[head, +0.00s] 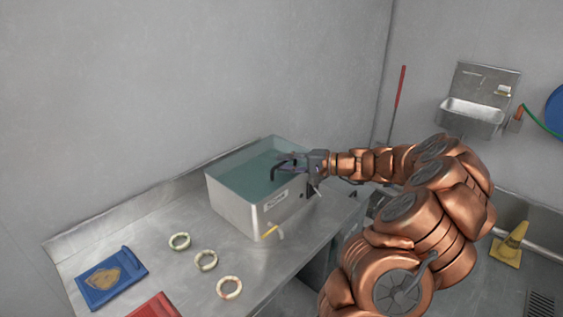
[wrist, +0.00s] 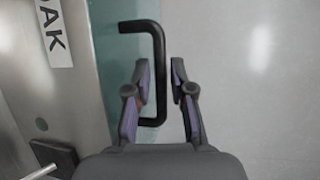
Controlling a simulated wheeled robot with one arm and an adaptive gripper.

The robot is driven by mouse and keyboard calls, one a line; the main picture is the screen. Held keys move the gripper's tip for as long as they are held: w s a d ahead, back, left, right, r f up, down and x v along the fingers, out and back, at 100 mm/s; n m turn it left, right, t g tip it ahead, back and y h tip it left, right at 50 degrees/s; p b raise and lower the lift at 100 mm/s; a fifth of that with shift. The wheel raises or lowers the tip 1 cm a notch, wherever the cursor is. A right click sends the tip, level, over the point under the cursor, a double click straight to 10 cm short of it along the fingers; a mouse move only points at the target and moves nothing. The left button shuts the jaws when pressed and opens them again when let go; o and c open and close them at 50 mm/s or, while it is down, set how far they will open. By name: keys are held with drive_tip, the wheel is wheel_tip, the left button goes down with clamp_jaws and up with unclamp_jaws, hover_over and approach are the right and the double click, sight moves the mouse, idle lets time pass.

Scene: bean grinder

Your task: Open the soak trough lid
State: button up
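The soak trough (head: 232,208) is a grey metal box on the steel counter, with a label on its front wall. A see-through teal lid (head: 240,178) appears to lie flat over its top. In the wrist view the lid's black bar handle (wrist: 155,35) runs between my fingers. My gripper (head: 280,163) is over the trough's right part. The wrist view shows my gripper (wrist: 160,68) open, one finger on each side of the handle bar, with gaps visible. Whether the fingertips reach down to the bar's depth is hard to tell.
Several pale rings (head: 206,260) lie on the counter (head: 160,220) in front of the trough. A yellow spout (head: 270,231) juts from the trough's front. The wall is close behind.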

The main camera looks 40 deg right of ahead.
drive_tip(key=shift+w+a, duration=0.15)
clamp_jaws()
drive_tip(key=shift+f, duration=0.1)
idle(0.3)
